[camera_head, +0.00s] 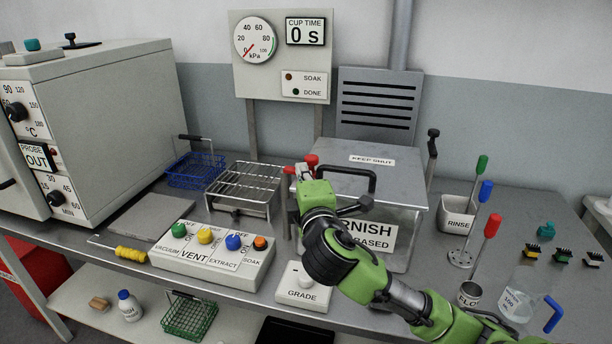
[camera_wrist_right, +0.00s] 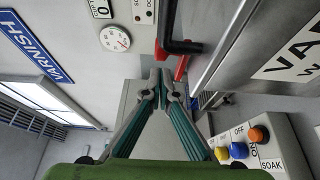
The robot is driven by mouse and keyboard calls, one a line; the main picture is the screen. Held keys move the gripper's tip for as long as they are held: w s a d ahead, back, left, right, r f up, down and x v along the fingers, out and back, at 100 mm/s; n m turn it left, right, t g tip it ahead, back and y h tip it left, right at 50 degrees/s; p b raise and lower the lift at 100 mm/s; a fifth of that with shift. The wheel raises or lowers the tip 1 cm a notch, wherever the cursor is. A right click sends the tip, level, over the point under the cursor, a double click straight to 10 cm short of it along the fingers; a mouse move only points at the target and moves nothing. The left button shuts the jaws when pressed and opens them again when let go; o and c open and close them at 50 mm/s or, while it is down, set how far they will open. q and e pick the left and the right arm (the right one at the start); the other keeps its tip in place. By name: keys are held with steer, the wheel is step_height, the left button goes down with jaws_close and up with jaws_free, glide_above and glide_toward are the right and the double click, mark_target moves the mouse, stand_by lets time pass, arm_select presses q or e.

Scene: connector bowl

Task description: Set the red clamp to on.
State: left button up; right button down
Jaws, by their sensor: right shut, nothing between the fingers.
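The red clamp (camera_head: 311,160) sits at the left front corner of the lidded metal varnish box (camera_head: 405,222). Its red parts also show in the right wrist view (camera_wrist_right: 181,67), beside the box edge, just past my fingertips. My right gripper (camera_wrist_right: 160,78) is shut and empty, with its fingertips together close to the clamp. In the head view my right gripper (camera_head: 303,174) partly hides the clamp's lower part. I cannot tell whether the fingertips touch it. The box lid is down. My left gripper is not in view.
A wire rack (camera_head: 243,184) and a blue basket (camera_head: 195,168) stand left of the box. A button panel (camera_head: 211,262) and the GRADE block (camera_head: 302,290) lie in front. The gauge board (camera_head: 280,55) rises behind. A black lid handle (camera_head: 345,170) is close to the clamp.

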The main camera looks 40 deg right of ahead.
steer(key=shift+w+d, duration=0.15)
steer(key=shift+d, duration=0.4)
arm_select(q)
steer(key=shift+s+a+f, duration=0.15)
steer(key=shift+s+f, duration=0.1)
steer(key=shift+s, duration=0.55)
arm_select(e)
steer(key=shift+w+d+r+p, duration=0.1)
steer(key=shift+d+p, duration=0.05)
steer(key=shift+d, duration=0.3)
steer(key=shift+w+d+r+p, duration=0.1)
steer(key=shift+d+p, duration=0.05)
steer(key=shift+d, duration=0.3)
steer(key=shift+s+a, duration=0.1)
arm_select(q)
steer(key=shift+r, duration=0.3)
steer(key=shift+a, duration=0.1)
